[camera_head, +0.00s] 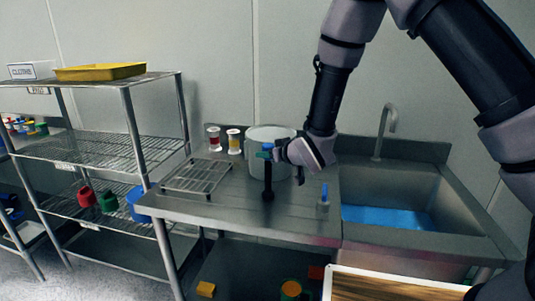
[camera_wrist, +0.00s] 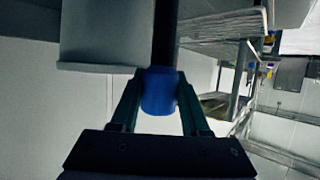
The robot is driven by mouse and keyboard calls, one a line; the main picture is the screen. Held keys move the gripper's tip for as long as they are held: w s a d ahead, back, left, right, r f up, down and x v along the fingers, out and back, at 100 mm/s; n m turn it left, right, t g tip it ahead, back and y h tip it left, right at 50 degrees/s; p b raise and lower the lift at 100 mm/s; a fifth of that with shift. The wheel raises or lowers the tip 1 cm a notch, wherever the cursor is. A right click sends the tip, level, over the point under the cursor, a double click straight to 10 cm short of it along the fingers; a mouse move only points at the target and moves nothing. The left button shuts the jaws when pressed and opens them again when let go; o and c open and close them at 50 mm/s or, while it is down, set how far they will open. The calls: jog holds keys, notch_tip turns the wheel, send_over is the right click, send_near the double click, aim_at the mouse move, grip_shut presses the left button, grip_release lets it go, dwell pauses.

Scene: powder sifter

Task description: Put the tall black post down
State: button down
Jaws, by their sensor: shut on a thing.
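The tall black post (camera_head: 268,178) is upright over the steel counter (camera_head: 225,205), in front of the large grey pot (camera_head: 285,142). Its wider foot is at or just above the counter top; I cannot tell whether it touches. My gripper (camera_head: 268,152) is shut on the post near its top, coming in from the right. In the wrist view, the two fingers of my gripper (camera_wrist: 158,105) close on a blue part (camera_wrist: 159,88), with the black post (camera_wrist: 165,35) running on beyond it. The fingers hide part of the post's top.
A wire rack (camera_head: 196,176) lies left of the post, with two small jars (camera_head: 234,141) behind it. A small blue-topped item (camera_head: 324,197) stands to the right, near the sink (camera_head: 400,205). The counter's front strip is clear. A wire shelf (camera_head: 105,145) stands at left.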

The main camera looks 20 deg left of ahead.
jog(key=shift+f, duration=0.1)
jog(key=shift+c, duration=1.9)
grip_release()
